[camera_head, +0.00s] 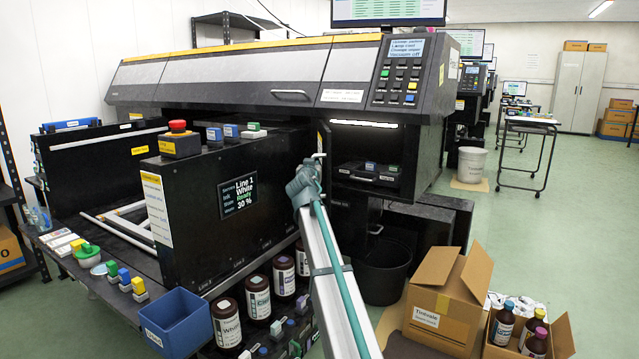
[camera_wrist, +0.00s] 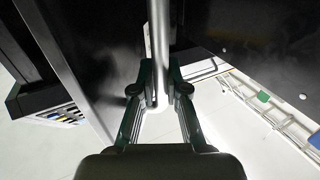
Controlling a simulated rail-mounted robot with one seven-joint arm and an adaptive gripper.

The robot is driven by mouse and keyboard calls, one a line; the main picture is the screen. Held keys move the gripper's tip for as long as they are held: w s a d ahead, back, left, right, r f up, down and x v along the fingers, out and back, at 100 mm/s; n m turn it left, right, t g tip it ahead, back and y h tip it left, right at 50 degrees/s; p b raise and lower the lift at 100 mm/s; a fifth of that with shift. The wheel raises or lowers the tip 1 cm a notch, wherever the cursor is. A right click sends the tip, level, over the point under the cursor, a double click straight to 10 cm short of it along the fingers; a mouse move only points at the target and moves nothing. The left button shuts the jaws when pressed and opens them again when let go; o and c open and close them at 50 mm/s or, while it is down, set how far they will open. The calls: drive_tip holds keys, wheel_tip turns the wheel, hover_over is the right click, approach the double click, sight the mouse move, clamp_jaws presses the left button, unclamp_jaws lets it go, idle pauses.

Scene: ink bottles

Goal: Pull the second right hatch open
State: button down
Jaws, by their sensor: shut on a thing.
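The hatch (camera_head: 325,146) is a narrow dark panel seen almost edge-on at the left side of a lit bay in the large black printer. It stands swung out from the bay, which is open to view. In the wrist view a dark panel (camera_wrist: 95,45), which looks like the hatch, fills the left. A round metal bar handle (camera_wrist: 158,35) runs down between my fingers. My gripper (camera_wrist: 160,88) is shut on this handle. In the head view my arm (camera_head: 325,265) reaches up to the hatch and largely hides my gripper (camera_head: 312,168).
The bay (camera_head: 368,172) holds small coloured items on a shelf. A control panel (camera_head: 402,72) sits above it. A black bin (camera_head: 383,270) and an open cardboard box (camera_head: 447,295) stand below right. Ink bottles (camera_head: 227,320) stand below left.

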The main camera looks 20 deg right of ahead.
drive_tip(key=w+a+m+g+h+b, duration=0.3)
drive_tip(key=w+a+m+h+b, duration=0.1)
drive_tip(key=a, duration=0.6)
drive_tip(key=shift+w+f+g+h, duration=0.15)
drive_tip(key=shift+w+g+h, duration=0.15)
drive_tip(key=shift+w+h, duration=0.45)
drive_tip(key=c, duration=1.3)
unclamp_jaws()
drive_tip(key=shift+a, duration=0.2)
drive_tip(key=shift+o, duration=0.6)
drive_tip(key=v, duration=1.2)
